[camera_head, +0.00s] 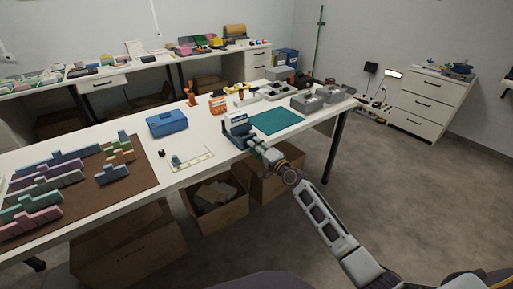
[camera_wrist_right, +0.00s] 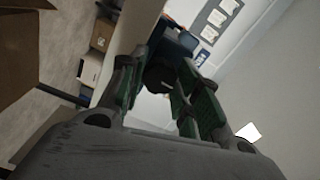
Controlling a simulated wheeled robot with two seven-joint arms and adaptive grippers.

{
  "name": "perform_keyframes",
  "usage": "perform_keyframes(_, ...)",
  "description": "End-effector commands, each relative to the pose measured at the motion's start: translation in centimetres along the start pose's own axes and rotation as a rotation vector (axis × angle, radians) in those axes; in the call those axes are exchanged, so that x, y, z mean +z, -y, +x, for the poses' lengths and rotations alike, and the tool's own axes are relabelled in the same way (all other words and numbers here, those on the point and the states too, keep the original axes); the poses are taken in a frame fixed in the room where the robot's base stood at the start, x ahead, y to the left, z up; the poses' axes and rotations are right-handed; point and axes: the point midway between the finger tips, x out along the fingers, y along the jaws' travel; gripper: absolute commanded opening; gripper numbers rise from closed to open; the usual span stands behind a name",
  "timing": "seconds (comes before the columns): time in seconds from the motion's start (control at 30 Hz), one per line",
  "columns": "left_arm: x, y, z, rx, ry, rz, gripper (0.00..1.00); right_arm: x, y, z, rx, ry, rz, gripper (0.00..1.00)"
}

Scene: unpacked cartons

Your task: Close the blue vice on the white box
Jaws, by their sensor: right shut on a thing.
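The blue vice (camera_head: 233,134) stands near the front edge of the long white table. A small white box (camera_head: 238,121) shows at its top, between or just above the jaws; I cannot tell how tightly it sits. My right gripper (camera_head: 255,147) is at the near side of the vice, low by the table edge. In the right wrist view its green-padded fingers (camera_wrist_right: 158,95) are around a dark round knob (camera_wrist_right: 159,78) on the vice, with blue vice parts (camera_wrist_right: 180,45) behind it. My left gripper is not in view.
A teal mat (camera_head: 276,121) lies right of the vice. A blue toolbox (camera_head: 166,123) and a brown board (camera_head: 75,182) with coloured blocks are to the left. Grey bins (camera_head: 307,102) stand at the table's right end. Open cartons (camera_head: 217,208) sit on the floor below.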

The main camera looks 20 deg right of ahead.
Motion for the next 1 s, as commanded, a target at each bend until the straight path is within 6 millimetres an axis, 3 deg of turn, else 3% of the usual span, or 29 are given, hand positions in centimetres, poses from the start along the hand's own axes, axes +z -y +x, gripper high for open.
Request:
perform_keyframes(0.07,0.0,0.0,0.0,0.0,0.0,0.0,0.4,-0.2,0.1,0.0,-0.001,-0.003,-0.001,0.09)
perform_keyframes(0.1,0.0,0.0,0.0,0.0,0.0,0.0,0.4,-0.2,0.1,0.0,-0.001,-0.003,-0.002,0.35)
perform_keyframes(0.27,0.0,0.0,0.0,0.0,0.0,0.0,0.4,-0.1,0.0,0.0,-0.001,-0.002,-0.002,0.54)
perform_keyframes(0.7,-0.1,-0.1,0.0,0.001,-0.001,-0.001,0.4,0.0,0.0,-0.2,0.0,-0.001,-0.002,0.54)
perform_keyframes(1.0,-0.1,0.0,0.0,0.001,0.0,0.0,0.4,-0.1,-0.1,-1.8,0.001,-0.001,-0.002,0.54)
